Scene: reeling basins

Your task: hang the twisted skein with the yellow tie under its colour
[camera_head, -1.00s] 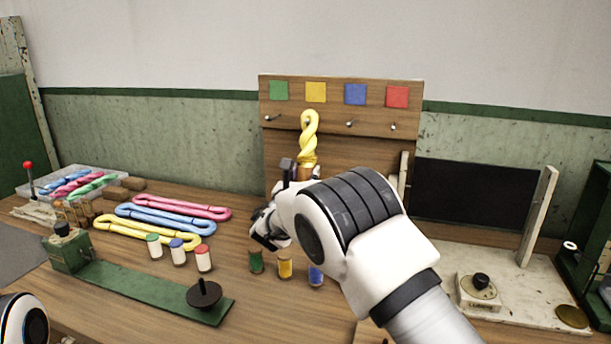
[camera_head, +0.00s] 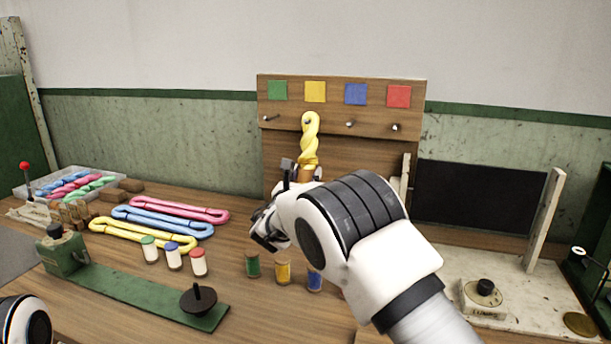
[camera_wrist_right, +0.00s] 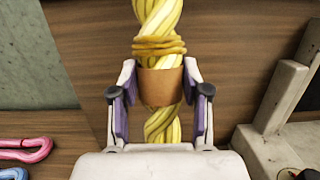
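The twisted yellow skein (camera_head: 310,140) is upright against the wooden peg board (camera_head: 400,125), its top loop at the peg under the yellow square (camera_head: 315,92). I cannot tell for sure whether the loop is over the peg. In the right wrist view the skein (camera_wrist_right: 157,15) has a yellow tie (camera_wrist_right: 158,46) and a brown band (camera_wrist_right: 160,87) below it. My right gripper (camera_wrist_right: 160,92) has its fingers on both sides of the band, seemingly touching its edges. In the head view my right gripper (camera_head: 302,172) is partly hidden by its wrist. My left gripper is out of view.
Pegs also stand under the green (camera_head: 277,90), blue (camera_head: 356,94) and red (camera_head: 398,96) squares. Pink (camera_head: 180,208), blue and yellow loops lie on the table at left. Several small jars (camera_head: 252,265) stand in front of the board. A tray (camera_head: 110,180) holds more skeins.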

